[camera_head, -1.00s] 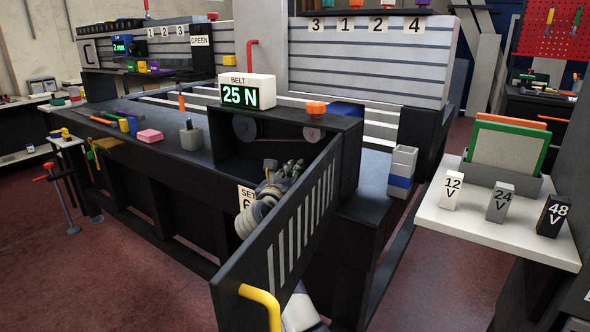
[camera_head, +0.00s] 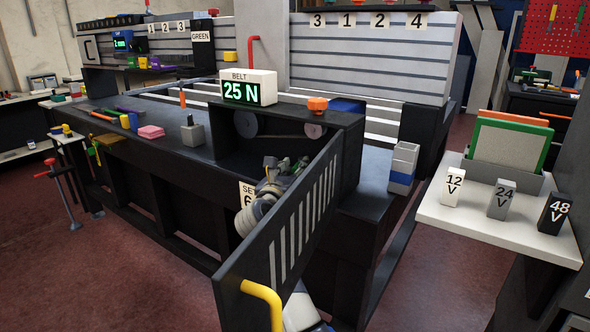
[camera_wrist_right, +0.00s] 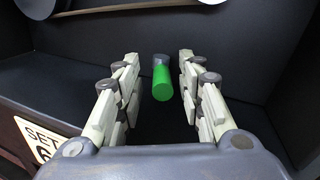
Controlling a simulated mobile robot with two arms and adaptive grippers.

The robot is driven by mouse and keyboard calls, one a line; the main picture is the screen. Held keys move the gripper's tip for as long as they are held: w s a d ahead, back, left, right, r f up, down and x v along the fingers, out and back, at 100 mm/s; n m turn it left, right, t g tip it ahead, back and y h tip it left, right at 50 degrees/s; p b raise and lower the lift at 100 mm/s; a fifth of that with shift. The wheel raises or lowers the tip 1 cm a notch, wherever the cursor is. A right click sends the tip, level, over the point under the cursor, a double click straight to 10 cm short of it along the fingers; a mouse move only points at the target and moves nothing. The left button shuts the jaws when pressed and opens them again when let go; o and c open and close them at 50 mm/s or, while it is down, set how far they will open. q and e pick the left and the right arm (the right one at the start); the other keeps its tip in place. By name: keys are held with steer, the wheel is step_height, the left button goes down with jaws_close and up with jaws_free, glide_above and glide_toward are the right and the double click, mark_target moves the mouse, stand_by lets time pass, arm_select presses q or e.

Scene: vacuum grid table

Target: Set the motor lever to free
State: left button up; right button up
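The motor lever shows in the right wrist view as a bright green rounded handle (camera_wrist_right: 162,83) on a grey pivot, inside a dark recess. My right gripper (camera_wrist_right: 158,75) is open, with one pale finger on each side of the lever and gaps between. In the head view my right gripper (camera_head: 285,164) reaches into the open bay under the belt display (camera_head: 248,90), which reads 25 N. The lever is hidden there behind the gripper and the slotted guard. My left gripper is not in view.
A slotted dark guard panel (camera_head: 292,215) with a yellow handle (camera_head: 263,301) stands open beside my right arm. Pulleys (camera_head: 247,123) sit at the back of the bay. A SET card (camera_head: 247,194) is partly covered by my arm.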

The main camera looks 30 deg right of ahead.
mark_target(293, 172)
steer(key=v, duration=0.7)
